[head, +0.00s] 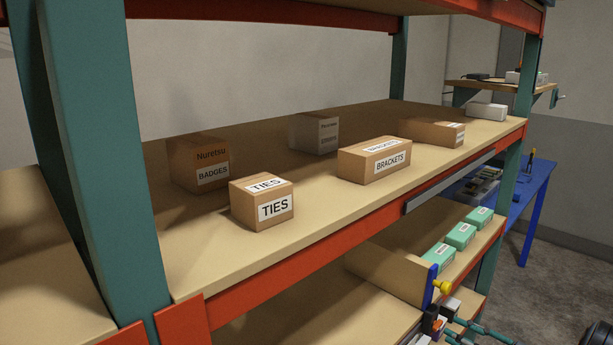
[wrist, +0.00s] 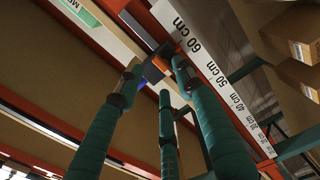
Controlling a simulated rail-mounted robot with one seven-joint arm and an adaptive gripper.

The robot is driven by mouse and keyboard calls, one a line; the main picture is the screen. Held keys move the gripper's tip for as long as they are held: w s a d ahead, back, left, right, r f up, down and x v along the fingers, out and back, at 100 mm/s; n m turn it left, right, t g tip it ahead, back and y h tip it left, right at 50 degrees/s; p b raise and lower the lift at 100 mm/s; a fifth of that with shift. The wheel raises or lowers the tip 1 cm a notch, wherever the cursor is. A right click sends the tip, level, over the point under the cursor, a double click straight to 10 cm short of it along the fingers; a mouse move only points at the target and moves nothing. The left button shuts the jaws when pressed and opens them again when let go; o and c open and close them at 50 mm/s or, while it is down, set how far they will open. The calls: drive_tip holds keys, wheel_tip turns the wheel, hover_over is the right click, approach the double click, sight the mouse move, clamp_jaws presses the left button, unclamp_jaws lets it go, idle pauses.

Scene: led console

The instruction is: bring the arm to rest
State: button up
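My gripper has long teal fingers with dark tips, and in the wrist view (wrist: 155,80) they point up toward a shelf edge. The fingertips stand apart, with a gap between them. A dark, bluish block (wrist: 152,72) shows near or behind the tips; I cannot tell whether they touch it. In the head view, teal rods that look like my fingers (head: 468,326) show at the lower right, beside the lower shelf's front edge. The rest of my arm is mostly out of view.
The upper shelf (head: 330,215) carries a TIES box (head: 275,207), a BRACKETS box (head: 388,162) and others. The lower shelf holds green boxes (head: 460,236) and a blue upright with a yellow knob (head: 443,287). A centimetre scale (wrist: 215,75) runs along a shelf edge. A blue table (head: 535,200) stands behind.

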drive_tip(key=v, duration=0.9)
drive_tip(key=x, duration=1.2)
drive_tip(key=shift+s, duration=0.15)
drive_tip(key=shift+f+n+b, duration=0.15)
drive_tip(key=shift+n+b, duration=0.2)
drive_tip(key=shift+n, duration=0.25)
drive_tip(key=n, duration=0.2)
drive_tip(key=n+b, duration=0.1)
drive_tip(key=n, duration=0.1)
drive_tip(key=shift+s+d, duration=0.15)
drive_tip(key=shift+s, duration=0.05)
drive_tip(key=n+b, duration=0.3)
drive_tip(key=n, duration=0.3)
drive_tip(key=shift+f+n, duration=0.15)
drive_tip(key=shift+n, duration=0.15)
drive_tip(key=n+b, duration=0.1)
drive_tip(key=n, duration=0.2)
drive_tip(key=n+b, duration=0.2)
drive_tip(key=n, duration=0.2)
drive_tip(key=n+b, duration=0.2)
drive_tip(key=n, duration=0.2)
drive_tip(key=shift+s+a, duration=0.1)
drive_tip(key=shift+a, duration=0.15)
drive_tip(key=shift+o, duration=0.3)
drive_tip(key=shift+a, duration=0.15)
